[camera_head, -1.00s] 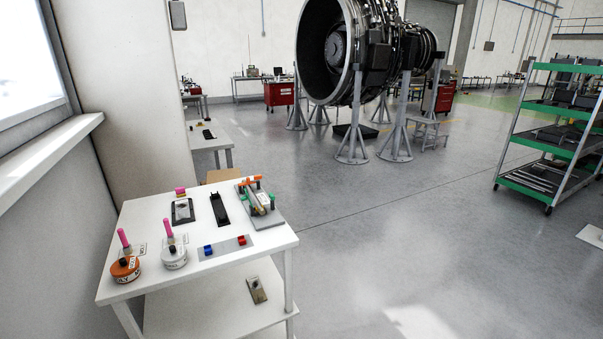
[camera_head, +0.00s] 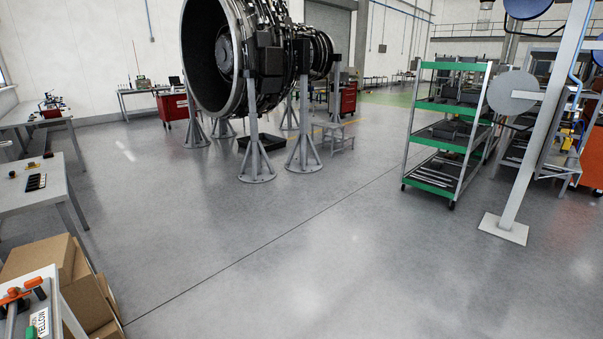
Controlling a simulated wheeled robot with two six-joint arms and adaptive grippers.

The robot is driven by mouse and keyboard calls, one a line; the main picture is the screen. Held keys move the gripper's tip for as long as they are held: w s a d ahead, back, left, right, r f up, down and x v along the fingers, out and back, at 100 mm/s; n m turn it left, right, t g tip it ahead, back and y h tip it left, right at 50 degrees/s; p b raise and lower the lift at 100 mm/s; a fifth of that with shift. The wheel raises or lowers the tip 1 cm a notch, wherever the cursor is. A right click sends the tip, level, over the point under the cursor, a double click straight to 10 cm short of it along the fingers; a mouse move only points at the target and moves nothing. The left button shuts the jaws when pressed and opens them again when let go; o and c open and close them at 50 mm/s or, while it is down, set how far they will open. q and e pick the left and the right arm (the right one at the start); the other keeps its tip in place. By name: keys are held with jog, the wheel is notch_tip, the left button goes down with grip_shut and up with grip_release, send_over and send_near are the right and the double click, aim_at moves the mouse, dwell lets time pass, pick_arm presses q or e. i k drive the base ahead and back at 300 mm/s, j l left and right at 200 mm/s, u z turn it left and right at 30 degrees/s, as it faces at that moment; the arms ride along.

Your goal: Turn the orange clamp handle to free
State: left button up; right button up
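The orange clamp handle (camera_head: 24,290) shows at the bottom left corner of the head view, on a fixture on a light-coloured surface. A label reading "YELLOW" (camera_head: 40,323) lies just below and right of it. Most of the fixture is cut off by the picture's edge, so I cannot tell the handle's full position. Neither of my grippers is in view.
Cardboard boxes (camera_head: 77,285) stand right behind the fixture. A table (camera_head: 40,196) is at the left. A turbofan engine (camera_head: 255,60) on grey stands, a green shelf cart (camera_head: 447,130) and a grey post (camera_head: 545,120) stand farther off. The middle floor is clear.

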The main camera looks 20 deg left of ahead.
aim_at(33, 284)
jog(key=i+u, duration=0.45)
jog(key=i, duration=0.2)
jog(key=i+l+u, duration=0.2)
jog(key=i+u, duration=0.25)
jog(key=i, duration=0.15)
jog(key=i+j+u, duration=0.15)
jog(key=i+u, duration=0.2)
jog(key=i, duration=0.45)
jog(key=i+l+u, duration=0.1)
jog(key=i+u, duration=0.2)
jog(key=i, duration=0.5)
jog(key=u, duration=0.45)
jog(key=i+u, duration=0.15)
jog(key=u, duration=0.25)
jog(key=l+u, duration=0.1)
jog(key=u, duration=0.35)
jog(key=i+u, duration=0.1)
jog(key=u, duration=2.75)
